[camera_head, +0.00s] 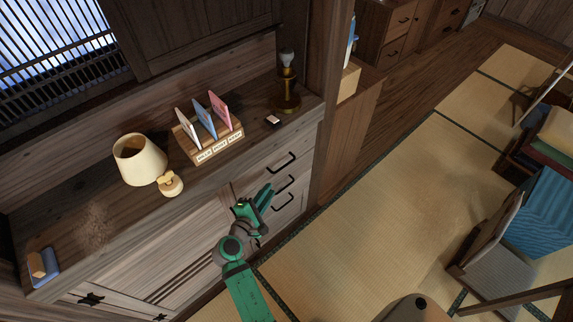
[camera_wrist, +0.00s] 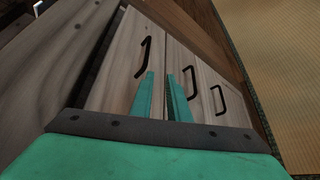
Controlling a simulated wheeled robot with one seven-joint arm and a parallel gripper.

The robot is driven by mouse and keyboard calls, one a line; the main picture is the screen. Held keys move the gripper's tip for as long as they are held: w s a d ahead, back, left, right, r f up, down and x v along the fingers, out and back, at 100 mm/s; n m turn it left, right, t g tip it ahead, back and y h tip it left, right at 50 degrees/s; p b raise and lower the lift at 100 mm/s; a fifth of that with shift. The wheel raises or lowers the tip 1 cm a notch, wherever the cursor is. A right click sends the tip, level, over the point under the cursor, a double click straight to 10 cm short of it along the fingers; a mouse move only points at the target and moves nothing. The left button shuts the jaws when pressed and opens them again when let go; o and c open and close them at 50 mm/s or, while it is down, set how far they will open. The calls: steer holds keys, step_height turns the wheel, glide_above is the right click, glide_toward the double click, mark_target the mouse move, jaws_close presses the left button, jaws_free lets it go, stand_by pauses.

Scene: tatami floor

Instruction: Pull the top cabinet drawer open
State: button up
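The wooden cabinet has a stack of three drawers at its right end, each with a black bar handle. The top drawer (camera_wrist: 118,70) looks closed, and its handle (camera_head: 281,162) is bare. The top handle also shows in the wrist view (camera_wrist: 143,57). My green gripper (camera_head: 268,192) is in front of the drawers, below and left of the top handle. In the wrist view its two fingers (camera_wrist: 163,90) are parted with nothing between them. The fingertips are near the top handle, apparently not around it. The middle handle (camera_wrist: 188,82) is right of the fingers.
The cabinet top (camera_head: 95,220) holds a lamp (camera_head: 140,160), a card holder (camera_head: 210,145) and a brass oil lamp (camera_head: 287,88). A wooden post (camera_head: 335,80) stands at the cabinet's right end. Tatami floor (camera_head: 370,215) in front is clear; a chair (camera_head: 490,250) stands at right.

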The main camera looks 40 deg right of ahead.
mark_target(286, 165)
steer(key=shift+g+h, duration=0.6)
steer(key=w+d, duration=0.2)
steer(key=d, duration=0.2)
steer(key=w+d, duration=0.1)
steer(key=d, duration=0.3)
steer(key=w+d, duration=0.2)
steer(key=d, duration=0.2)
steer(key=shift+w+d+r, duration=0.15)
steer(key=shift+w+r, duration=0.1)
steer(key=shift+w, duration=0.05)
jaws_close()
stand_by(0.5)
